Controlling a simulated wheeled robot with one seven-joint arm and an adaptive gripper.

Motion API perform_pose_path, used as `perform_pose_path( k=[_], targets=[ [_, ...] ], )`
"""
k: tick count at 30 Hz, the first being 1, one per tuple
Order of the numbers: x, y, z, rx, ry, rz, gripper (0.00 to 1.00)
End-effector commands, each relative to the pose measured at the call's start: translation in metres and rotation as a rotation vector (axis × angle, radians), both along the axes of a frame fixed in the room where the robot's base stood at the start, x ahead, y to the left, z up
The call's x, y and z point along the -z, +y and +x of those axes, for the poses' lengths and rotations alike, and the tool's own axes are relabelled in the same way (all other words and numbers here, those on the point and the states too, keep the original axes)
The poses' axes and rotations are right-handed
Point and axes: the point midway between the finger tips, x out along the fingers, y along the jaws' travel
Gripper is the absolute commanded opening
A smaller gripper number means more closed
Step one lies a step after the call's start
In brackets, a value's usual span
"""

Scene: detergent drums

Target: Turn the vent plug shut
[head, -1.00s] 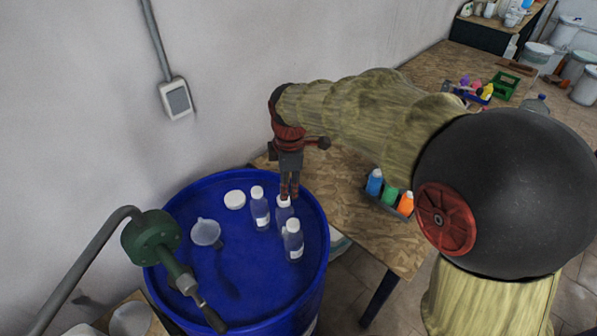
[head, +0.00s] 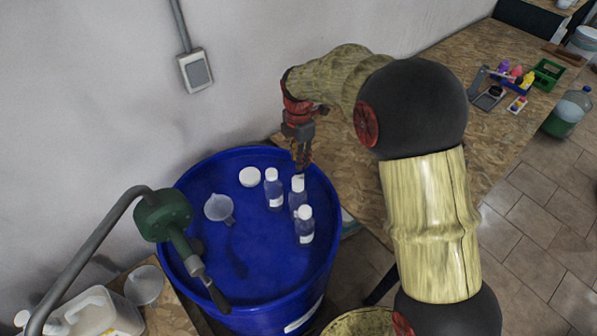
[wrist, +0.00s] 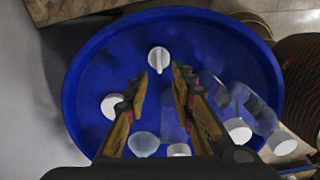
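The vent plug (wrist: 158,57) is a round white cap with a raised bar across it, on top of the blue drum (wrist: 85,70). In the wrist view the bar runs roughly up and down the picture. My gripper (wrist: 161,72) is open and points down at the plug, with one fingertip to each side of it in the picture. I cannot tell whether the fingers touch it. In the head view my gripper (head: 303,167) is over the drum's (head: 265,270) far right part, behind the bottles. The plug does not show there.
Several items stand on the drum: a white disc (head: 250,177), a funnel (head: 219,208) and three clear bottles, the nearest (head: 305,226) at the front. A green pump (head: 163,215) rises at the left. A wooden table (head: 365,180) lies behind right; the wall is at left.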

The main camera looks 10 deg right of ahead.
Motion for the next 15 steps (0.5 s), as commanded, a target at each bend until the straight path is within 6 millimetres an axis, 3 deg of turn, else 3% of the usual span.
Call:
perform_pose_path(
  k=[5, 15],
  targets=[
    [0.014, 0.002, 0.003, -0.029, 0.007, -0.001, 0.25],
    [0.064, 0.002, 0.002, -0.027, 0.008, -0.002, 0.25]
  ],
)
